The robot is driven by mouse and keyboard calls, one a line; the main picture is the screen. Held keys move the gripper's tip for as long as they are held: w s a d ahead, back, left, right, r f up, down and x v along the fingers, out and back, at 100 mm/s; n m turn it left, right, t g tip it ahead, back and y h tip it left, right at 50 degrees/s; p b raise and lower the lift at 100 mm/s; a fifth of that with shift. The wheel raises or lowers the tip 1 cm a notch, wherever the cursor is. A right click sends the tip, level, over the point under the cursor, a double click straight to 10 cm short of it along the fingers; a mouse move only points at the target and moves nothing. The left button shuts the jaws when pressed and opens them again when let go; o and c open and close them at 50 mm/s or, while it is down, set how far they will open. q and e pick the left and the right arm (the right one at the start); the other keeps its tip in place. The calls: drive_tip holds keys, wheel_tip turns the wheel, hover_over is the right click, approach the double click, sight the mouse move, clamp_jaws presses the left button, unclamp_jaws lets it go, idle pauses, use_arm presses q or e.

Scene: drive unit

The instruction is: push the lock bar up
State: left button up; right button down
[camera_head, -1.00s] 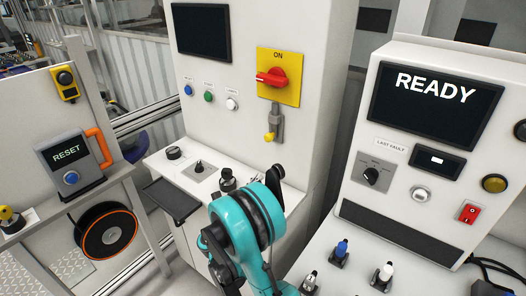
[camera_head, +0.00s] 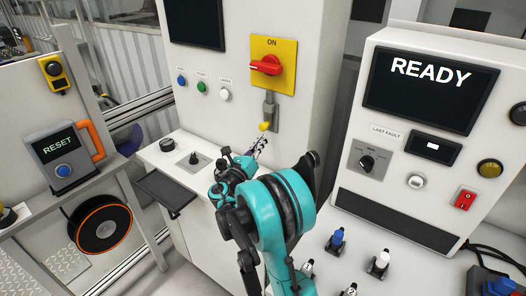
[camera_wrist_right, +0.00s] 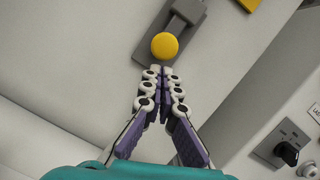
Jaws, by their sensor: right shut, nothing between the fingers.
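The lock bar is a grey bar (camera_head: 270,103) with a yellow knob (camera_head: 264,126) at its lower end. It hangs below the red rotary switch (camera_head: 266,65) on its yellow plate marked ON. In the right wrist view the yellow knob (camera_wrist_right: 164,46) sits just beyond my fingertips, with the grey bar (camera_wrist_right: 187,13) above it. My right gripper (camera_head: 259,143) is shut and empty, just below the knob. In the wrist view the fingertips (camera_wrist_right: 161,70) come close to the knob's lower edge; I cannot tell whether they touch it. My left gripper is not in view.
A shelf with a joystick (camera_head: 194,158) juts out below the switch panel. The console with the READY screen (camera_head: 430,90) stands to the right, with small upright switches (camera_head: 378,262) on its desk. The RESET box (camera_head: 62,158) is at the left.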

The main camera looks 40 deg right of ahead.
drive_tip(key=shift+r, duration=0.1)
drive_tip(key=shift+r, duration=0.1)
wheel_tip(320, 180, up, 5)
drive_tip(key=p, duration=0.3)
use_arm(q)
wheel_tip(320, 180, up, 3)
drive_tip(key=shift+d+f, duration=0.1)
use_arm(e)
drive_tip(key=shift+w+f, duration=0.1)
drive_tip(key=shift+f, duration=0.15)
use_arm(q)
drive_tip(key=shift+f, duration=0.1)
use_arm(e)
drive_tip(key=shift+f, duration=0.1)
drive_tip(key=shift+d+f+b, duration=0.1)
drive_tip(key=shift+f+b, duration=0.3)
drive_tip(key=shift+b, duration=0.1)
approach(271, 120)
drive_tip(key=s+a+f, duration=0.3)
drive_tip(key=a+f, duration=0.1)
drive_tip(key=a, duration=0.1)
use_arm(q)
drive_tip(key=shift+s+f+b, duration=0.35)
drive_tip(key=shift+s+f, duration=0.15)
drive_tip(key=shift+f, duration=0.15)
use_arm(e)
drive_tip(key=shift+s, duration=0.25)
